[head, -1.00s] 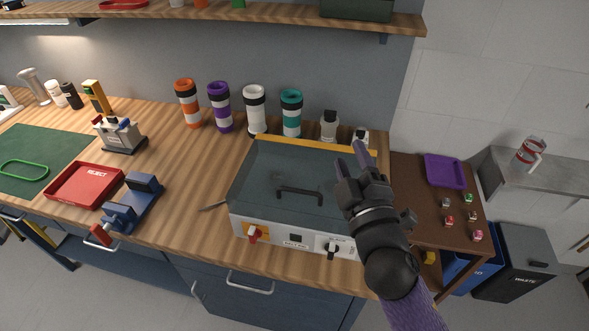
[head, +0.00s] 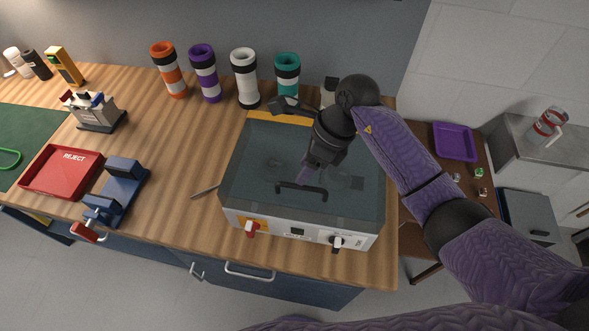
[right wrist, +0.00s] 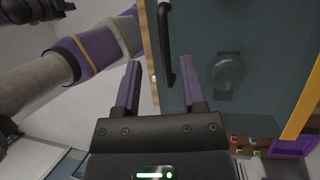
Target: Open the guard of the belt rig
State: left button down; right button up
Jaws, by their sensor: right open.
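The belt rig (head: 275,227) is a light box on the wooden worktop. Its see-through grey guard (head: 247,160) lies shut on top, with a black bar handle (head: 315,191) near the front edge. Round parts show dimly under the guard. My right gripper (head: 304,176) is open and empty, pointing down over the guard just behind the handle. In the right wrist view the handle (right wrist: 163,40) appears between the lines of the two purple fingers, beyond their tips; I see no contact.
A blue vise (head: 121,190) and a red reject tray (head: 62,171) are at left.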

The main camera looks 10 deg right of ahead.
aim_at(291, 184)
jog(key=x, duration=0.4)
jog(key=shift+w+a+f, duration=0.15)
jog(key=shift+w+f, duration=0.15)
jog(key=shift+s+f, duration=0.15)
grip_shut()
dwell(0.9)
